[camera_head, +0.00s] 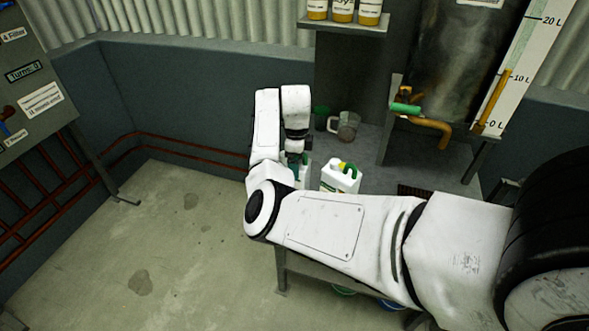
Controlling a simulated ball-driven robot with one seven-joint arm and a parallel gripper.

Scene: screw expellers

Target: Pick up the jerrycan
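A white jerrycan (340,179) with a green handle and a yellow cap stands upright on the grey bench behind my arm. Its lower part is hidden by my arm. Just left of it, a second white container with a green top (304,170) shows in part behind my wrist and forearm. My gripper (297,157) points down at this left container, over or at its top. The fingers are small, dark and partly hidden, so I cannot tell whether they touch it or are open or shut.
A metal tank (451,65) with a green-handled tap is at the right. A shelf (345,23) with several bottles hangs above. The floor at the left is clear.

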